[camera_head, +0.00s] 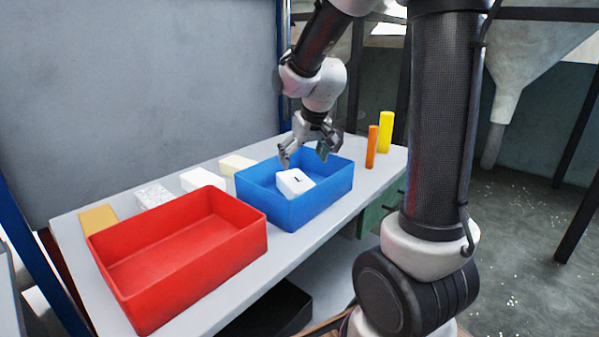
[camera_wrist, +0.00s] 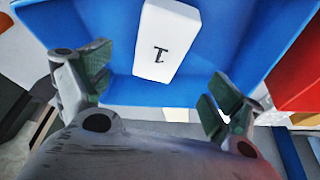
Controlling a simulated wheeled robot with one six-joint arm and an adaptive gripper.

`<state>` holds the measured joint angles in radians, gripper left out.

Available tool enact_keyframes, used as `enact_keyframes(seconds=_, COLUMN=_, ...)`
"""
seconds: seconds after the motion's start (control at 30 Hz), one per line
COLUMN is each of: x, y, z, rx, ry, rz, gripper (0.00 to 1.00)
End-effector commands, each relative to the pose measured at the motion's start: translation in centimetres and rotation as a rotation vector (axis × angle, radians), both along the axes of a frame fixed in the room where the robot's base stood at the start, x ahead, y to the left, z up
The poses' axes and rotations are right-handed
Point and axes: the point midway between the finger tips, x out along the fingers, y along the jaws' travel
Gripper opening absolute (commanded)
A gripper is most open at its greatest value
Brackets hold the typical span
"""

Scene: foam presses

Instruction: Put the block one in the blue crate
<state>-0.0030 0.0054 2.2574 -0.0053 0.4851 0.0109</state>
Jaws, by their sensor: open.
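The white block one (camera_head: 295,182), with a dark "1" on its face, is inside the blue crate (camera_head: 292,213). In the wrist view the block (camera_wrist: 165,35) shows against the blue crate's inside (camera_wrist: 215,75); the head view shows it tilted, and I cannot tell what it rests on. My gripper (camera_head: 306,152) is open above the crate, its fingers apart and empty. In the wrist view the two fingers (camera_wrist: 155,100) are spread to either side, with the block beyond them and a visible gap between.
A red crate (camera_head: 190,292) stands left of the blue crate on the grey table (camera_head: 370,180). Several pale and tan blocks (camera_head: 203,180) lie along the back edge. An orange cylinder (camera_head: 372,147) and a yellow cylinder (camera_head: 386,132) stand at the right end.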

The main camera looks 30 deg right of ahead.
Motion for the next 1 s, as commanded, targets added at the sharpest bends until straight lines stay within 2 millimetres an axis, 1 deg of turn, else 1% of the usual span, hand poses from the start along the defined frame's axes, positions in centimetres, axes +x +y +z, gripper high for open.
enact_keyframes(seconds=0.03, x=-0.2, y=0.0, z=0.8, rx=0.000, ry=-0.003, rz=0.000, gripper=0.92)
enact_keyframes(seconds=0.17, x=-0.8, y=0.0, z=1.9, rx=0.000, ry=-0.001, rz=0.000, gripper=0.92)
enact_keyframes(seconds=0.27, x=-2.1, y=0.0, z=3.0, rx=0.000, ry=-0.003, rz=0.000, gripper=0.92)
enact_keyframes(seconds=0.37, x=-5.2, y=0.0, z=4.8, rx=0.000, ry=-0.004, rz=0.000, gripper=0.92)
enact_keyframes(seconds=0.47, x=-9.8, y=-0.1, z=6.6, rx=0.000, ry=-0.004, rz=-0.001, gripper=0.92)
enact_keyframes(seconds=0.5, x=-11.9, y=-0.1, z=7.1, rx=0.001, ry=-0.002, rz=-0.001, gripper=0.92)
enact_keyframes(seconds=0.57, x=-14.8, y=-0.1, z=7.7, rx=0.001, ry=0.001, rz=-0.001, gripper=0.92)
enact_keyframes(seconds=0.6, x=-16.6, y=-0.1, z=7.9, rx=0.001, ry=0.003, rz=-0.001, gripper=0.92)
enact_keyframes(seconds=0.7, x=-20.5, y=-0.1, z=8.0, rx=0.002, ry=0.008, rz=0.001, gripper=0.92)
enact_keyframes(seconds=0.8, x=-23.1, y=-0.1, z=7.7, rx=0.002, ry=0.013, rz=0.001, gripper=0.92)
enact_keyframes(seconds=0.83, x=-23.7, y=-0.1, z=7.7, rx=0.002, ry=0.014, rz=0.001, gripper=0.92)
enact_keyframes(seconds=0.9, x=-24.5, y=-0.1, z=7.5, rx=0.003, ry=0.016, rz=0.001, gripper=0.92)
enact_keyframes(seconds=1.0, x=-25.0, y=0.0, z=7.4, rx=0.003, ry=0.019, rz=0.001, gripper=0.92)
